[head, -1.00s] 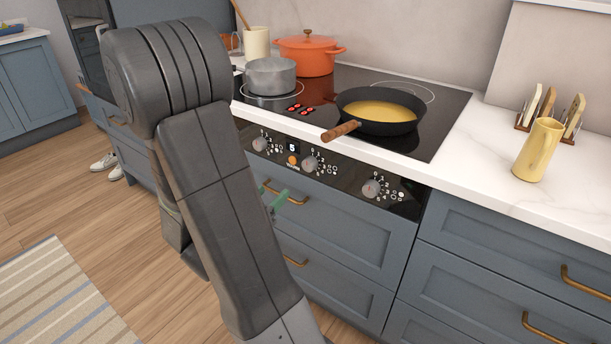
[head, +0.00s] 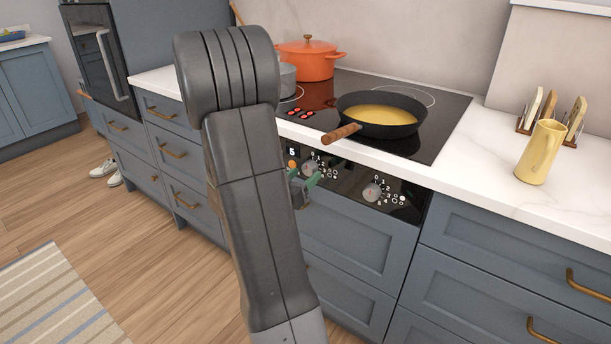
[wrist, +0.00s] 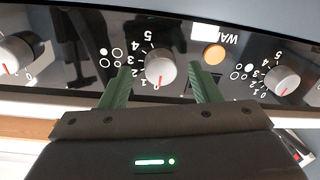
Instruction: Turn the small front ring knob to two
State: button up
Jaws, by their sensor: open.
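Three grey knobs with red marks sit on the black panel. In the wrist view, which shows the panel upside down, the middle knob (wrist: 160,68) has its red mark at 0. My gripper (wrist: 160,70) is open, with one green finger on each side of this knob and no visible contact. The head view shows my gripper (head: 303,184) just below and in front of the middle knob (head: 310,168). The knob at the picture's right (head: 373,193) is clear.
A black pan (head: 380,120) with a wooden handle (head: 341,133) reaching past the hob's front edge stands above the panel. An orange pot (head: 308,62) and a partly hidden grey pot (head: 287,82) stand behind. A yellow jug (head: 540,152) is on the right worktop.

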jog(key=shift+x, duration=0.95)
jog(key=c, duration=1)
